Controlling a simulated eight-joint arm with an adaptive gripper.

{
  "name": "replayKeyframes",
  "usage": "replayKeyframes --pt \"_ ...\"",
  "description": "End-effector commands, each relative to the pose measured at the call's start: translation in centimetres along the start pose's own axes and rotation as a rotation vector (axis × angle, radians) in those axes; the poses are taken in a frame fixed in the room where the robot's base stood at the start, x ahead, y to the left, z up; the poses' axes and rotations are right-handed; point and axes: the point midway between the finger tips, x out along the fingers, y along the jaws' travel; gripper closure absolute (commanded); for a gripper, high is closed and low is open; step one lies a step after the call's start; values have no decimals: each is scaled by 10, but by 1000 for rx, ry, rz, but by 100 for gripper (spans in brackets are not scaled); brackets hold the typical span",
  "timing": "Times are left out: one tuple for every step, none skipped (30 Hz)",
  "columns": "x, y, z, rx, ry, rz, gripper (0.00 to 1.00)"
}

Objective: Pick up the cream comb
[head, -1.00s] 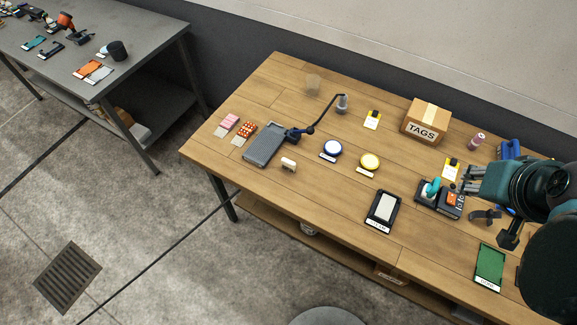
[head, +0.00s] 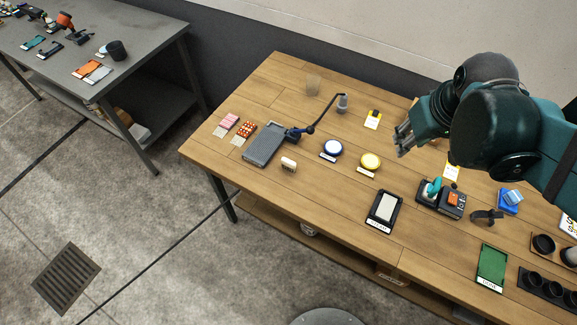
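A small cream object (head: 289,165) lies on the wooden table, just right of the dark grey tray; it looks like the cream comb, but it is too small here to make out teeth. My gripper (head: 402,141) is in the air over the right half of the table, up and to the right of the cream object and well apart from it.
The grey tray (head: 264,145) has a jointed lamp arm (head: 325,114) behind it. A blue-rimmed dish (head: 331,149) and a yellow dish (head: 370,162) stand to the right. A black-framed pad (head: 384,210) lies nearer the front edge. Bare wood surrounds the cream object's front and right.

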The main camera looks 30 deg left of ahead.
Motion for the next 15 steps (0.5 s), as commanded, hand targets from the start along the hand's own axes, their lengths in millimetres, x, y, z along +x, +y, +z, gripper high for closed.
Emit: replayKeyframes --pt "7 -7 -8 -28 -7 -9 72" --pt "10 -11 -11 -44 -13 -14 72" --pt "15 -17 -16 -66 -21 -21 72" --pt "19 -21 -20 -82 -25 -25 72" --pt "22 -25 -24 -99 -30 -30 72" --pt "27 -32 -28 -120 -38 -37 72" --pt "31 -36 -31 -136 -43 -42 72" --pt "35 -40 -35 -153 -48 -47 72" --pt "40 -47 -40 -175 -54 -53 72" --pt "44 -52 -42 -191 -60 -58 72" --pt "48 -57 -45 -207 -65 -63 72" --pt "53 -63 -50 -230 -72 -69 72" --pt "57 -68 -52 -246 -77 -74 72" --pt "61 -73 -56 -262 -82 -79 72" --pt "67 -81 -59 -285 -89 -85 72"
